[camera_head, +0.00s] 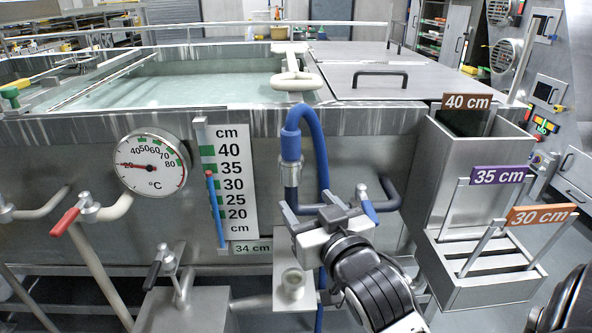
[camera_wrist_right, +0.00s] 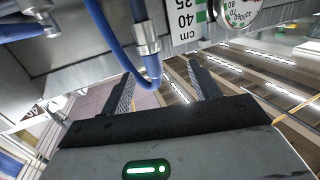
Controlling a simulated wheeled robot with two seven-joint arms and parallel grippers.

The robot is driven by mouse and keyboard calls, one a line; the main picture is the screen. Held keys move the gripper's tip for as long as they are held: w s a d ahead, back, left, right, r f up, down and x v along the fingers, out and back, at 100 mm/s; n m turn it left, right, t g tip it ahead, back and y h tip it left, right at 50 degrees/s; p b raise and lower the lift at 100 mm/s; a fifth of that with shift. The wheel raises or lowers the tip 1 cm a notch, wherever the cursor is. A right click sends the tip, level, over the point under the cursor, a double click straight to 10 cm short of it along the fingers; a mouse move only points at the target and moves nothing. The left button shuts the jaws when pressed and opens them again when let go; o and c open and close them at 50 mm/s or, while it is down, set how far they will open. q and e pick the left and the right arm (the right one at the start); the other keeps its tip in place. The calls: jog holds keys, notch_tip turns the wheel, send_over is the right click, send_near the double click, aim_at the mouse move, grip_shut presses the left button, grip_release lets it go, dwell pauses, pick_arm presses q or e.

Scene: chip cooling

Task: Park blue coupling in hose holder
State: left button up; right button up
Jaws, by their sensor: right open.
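A blue hose (camera_head: 322,150) arches up in front of the tank. Its near end comes down to a blue coupling with a grey metal collar (camera_head: 290,158), hanging roughly upright. In the right wrist view the collar (camera_wrist_right: 146,42) and the bend of the hose lie ahead of my fingers. My right gripper (camera_head: 308,208) is open, just below the coupling in the head view; its jaws show apart and empty in the wrist view (camera_wrist_right: 162,76). A grey bracket with a round fitting (camera_head: 292,284) stands below; I cannot tell whether it is the hose holder. My left gripper is not in view.
A level scale (camera_head: 232,180) and a round thermometer (camera_head: 152,162) are on the tank front. A small blue-handled valve (camera_head: 367,205) sits right of the hose. A metal box and slotted rack (camera_head: 482,280) with height signs stand at the right. A red-handled valve (camera_head: 66,221) is at left.

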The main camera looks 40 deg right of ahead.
aim_at(294, 154)
jog(key=shift+m+h, duration=0.5)
jog(key=shift+h, duration=0.1)
jog(key=w+d, duration=0.1)
jog(key=w, duration=0.2)
jog(key=w+d+r, duration=0.1)
jog(key=w+d, duration=0.1)
jog(key=w, duration=0.1)
jog(key=w+d+r, duration=0.1)
jog(key=w, duration=0.2)
jog(key=shift+d, duration=0.3)
jog(key=shift+r+b+x, duration=0.15)
jog(key=shift+x, duration=1.35)
jog(key=shift+r+b+x, duration=0.1)
jog(key=shift+b+x, duration=0.05)
jog(key=shift+x, duration=1.4)
jog(key=shift+a, duration=0.15)
jog(key=shift+c, duration=0.3)
jog(key=c, duration=1.1)
